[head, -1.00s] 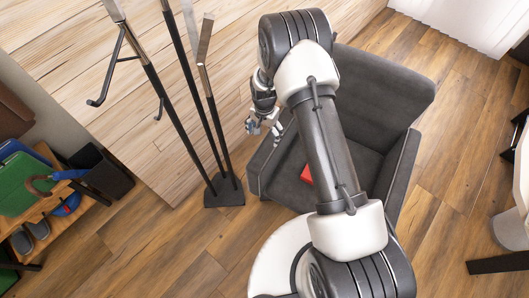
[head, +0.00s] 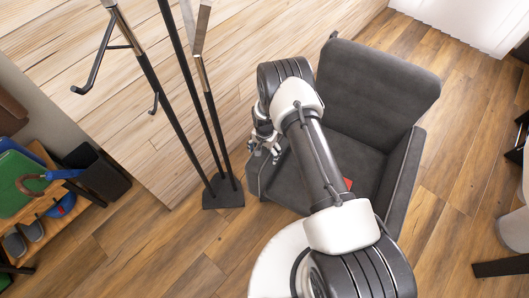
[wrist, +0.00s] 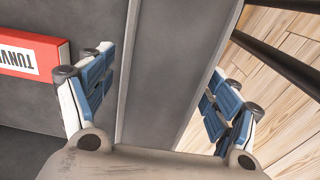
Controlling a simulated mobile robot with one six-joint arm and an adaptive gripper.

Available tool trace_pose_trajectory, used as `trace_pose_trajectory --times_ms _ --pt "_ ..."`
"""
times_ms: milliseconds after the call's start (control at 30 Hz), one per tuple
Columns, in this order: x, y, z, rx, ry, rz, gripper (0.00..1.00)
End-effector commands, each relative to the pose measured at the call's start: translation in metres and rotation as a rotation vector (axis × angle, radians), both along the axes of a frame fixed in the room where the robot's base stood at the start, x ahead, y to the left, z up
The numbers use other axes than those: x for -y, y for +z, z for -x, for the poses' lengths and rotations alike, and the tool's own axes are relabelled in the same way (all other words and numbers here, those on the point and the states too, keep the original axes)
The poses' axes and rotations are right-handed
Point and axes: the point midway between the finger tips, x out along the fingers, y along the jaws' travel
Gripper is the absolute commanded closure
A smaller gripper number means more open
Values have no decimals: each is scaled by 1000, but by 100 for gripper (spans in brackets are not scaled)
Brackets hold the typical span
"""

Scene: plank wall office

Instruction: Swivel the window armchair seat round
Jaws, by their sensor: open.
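The dark grey armchair (head: 372,88) stands against the plank wall in the head view, its backrest toward the upper right and its seat partly hidden by my arm. My gripper (head: 265,150) is at the chair's left armrest. In the wrist view my gripper (wrist: 165,95) is open, its blue-padded fingers spread on either side of the grey armrest (wrist: 180,60). I cannot tell whether the fingers touch it. A red book or box (wrist: 30,55) with a white label lies on the seat, left of the fingers; a red corner of it (head: 348,184) shows beside my arm.
A black coat stand (head: 224,192) with tall poles stands close to the left of the chair. A wooden shelf (head: 60,215) with a green item and shoes is at the far left. A white round thing (head: 512,230) is at the right. Wooden floor is open right of the chair.

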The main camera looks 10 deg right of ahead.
Motion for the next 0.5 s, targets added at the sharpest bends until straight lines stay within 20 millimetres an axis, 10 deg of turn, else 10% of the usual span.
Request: trace_pose_trajectory --times_ms 500 --pt "0 0 0 0 0 0 38"
